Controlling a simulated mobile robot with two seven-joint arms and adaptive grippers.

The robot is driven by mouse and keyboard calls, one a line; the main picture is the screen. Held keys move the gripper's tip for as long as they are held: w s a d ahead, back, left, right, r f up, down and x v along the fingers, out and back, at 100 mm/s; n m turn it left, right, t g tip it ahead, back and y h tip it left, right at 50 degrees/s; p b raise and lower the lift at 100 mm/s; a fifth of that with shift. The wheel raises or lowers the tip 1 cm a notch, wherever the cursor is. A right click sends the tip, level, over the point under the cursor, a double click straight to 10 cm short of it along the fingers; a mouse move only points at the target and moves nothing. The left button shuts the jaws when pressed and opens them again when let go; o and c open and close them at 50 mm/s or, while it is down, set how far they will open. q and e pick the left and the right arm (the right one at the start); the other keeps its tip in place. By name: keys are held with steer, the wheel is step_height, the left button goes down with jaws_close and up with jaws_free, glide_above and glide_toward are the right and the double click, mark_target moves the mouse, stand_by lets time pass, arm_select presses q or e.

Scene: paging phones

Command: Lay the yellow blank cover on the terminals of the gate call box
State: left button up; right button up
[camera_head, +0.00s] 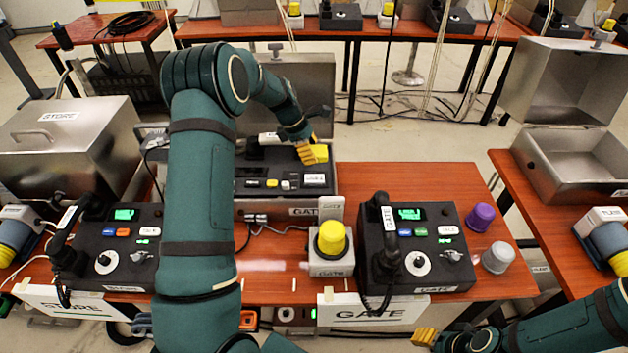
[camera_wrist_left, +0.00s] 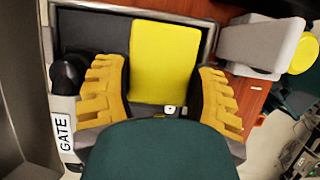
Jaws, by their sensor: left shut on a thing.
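The gate call box (camera_head: 262,206) is an open metal box at the middle of the red-brown table, its lid raised behind. A dark panel inside carries small yellow and white parts (camera_head: 314,180). My left gripper (camera_head: 309,152) is shut on the yellow blank cover (camera_head: 321,153), over the right back part of the box. In the left wrist view the cover (camera_wrist_left: 163,60) lies between the two yellow fingers, over the dark panel. The terminals are not clear to see, and I cannot tell whether the cover touches the panel. My right gripper (camera_head: 425,337) is at the bottom right, away from the box.
In front stand a yellow-topped button box (camera_head: 331,247) and the gate desk phone (camera_head: 436,270). A purple cup (camera_head: 481,217) and a grey cup (camera_head: 498,258) stand to its right. The store phone (camera_head: 117,245) and a closed metal box (camera_head: 70,145) are at left.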

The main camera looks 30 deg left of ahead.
mark_target(313, 179)
arm_select(q)
step_height(313, 179, down, 9)
steer(key=shift+f+b, duration=0.1)
steer(key=shift+b, duration=0.7)
steer(key=o, duration=1.2)
steer(key=shift+f, duration=0.1)
steer(key=p+v, duration=0.2)
steer(key=v, duration=1)
steer(key=shift+r, duration=0.2)
